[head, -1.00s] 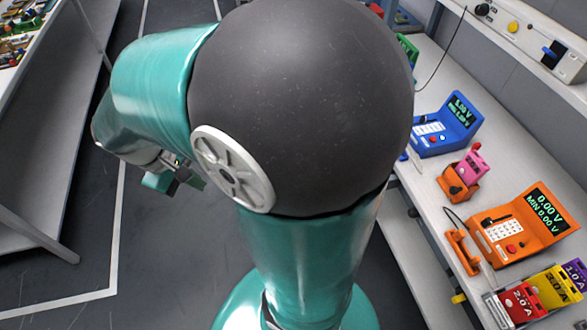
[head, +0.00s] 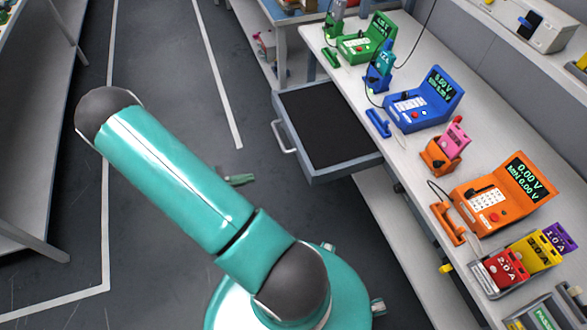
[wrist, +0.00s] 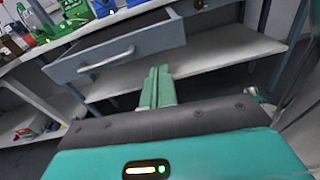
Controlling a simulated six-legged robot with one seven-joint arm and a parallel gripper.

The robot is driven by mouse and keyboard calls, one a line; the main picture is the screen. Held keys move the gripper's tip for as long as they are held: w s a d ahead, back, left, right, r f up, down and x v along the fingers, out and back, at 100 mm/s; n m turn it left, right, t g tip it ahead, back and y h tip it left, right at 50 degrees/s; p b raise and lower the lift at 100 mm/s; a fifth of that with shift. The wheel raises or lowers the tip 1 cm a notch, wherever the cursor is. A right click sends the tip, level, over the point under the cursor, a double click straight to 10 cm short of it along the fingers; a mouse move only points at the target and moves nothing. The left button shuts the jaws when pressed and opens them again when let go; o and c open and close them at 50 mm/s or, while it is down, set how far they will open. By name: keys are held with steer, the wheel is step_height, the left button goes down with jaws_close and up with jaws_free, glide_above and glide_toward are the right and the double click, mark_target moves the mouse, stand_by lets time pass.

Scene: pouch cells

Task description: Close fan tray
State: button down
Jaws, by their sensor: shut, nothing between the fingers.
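The tray is a grey drawer (head: 300,168) with a dark, empty-looking floor, pulled out of the bench on the right. Its bar handle (head: 284,138) faces the aisle. In the wrist view the drawer front (wrist: 150,44) and its handle (wrist: 106,60) show at the upper left, beyond my fingers. My gripper (wrist: 158,86) is shut and empty, its green fingers together, pointing toward the space below the drawer front. In the head view my gripper (head: 238,180) shows small past my arm, left of the drawer and apart from it. The gripper's body is mostly hidden there.
The bench top (head: 408,160) carries a green meter (head: 366,40), a blue meter (head: 425,100) and an orange meter (head: 505,195). A lower shelf (wrist: 225,55) runs under the drawer. The floor aisle (head: 180,100) left of the drawer is clear.

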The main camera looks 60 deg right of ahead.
mark_target(367, 147)
steer(key=shift+n+h, duration=0.6)
steer(key=x, duration=0.5)
steer(key=f+x, duration=0.1)
steer(key=x, duration=0.4)
steer(key=f+x, duration=0.1)
steer(key=x, duration=0.4)
steer(key=shift+s, duration=0.35)
steer(key=x, duration=2.5)
steer(key=shift+s+a+r, duration=0.1)
steer(key=shift+s+r, duration=0.15)
steer(key=shift+s, duration=0.15)
steer(key=shift+d, duration=0.25)
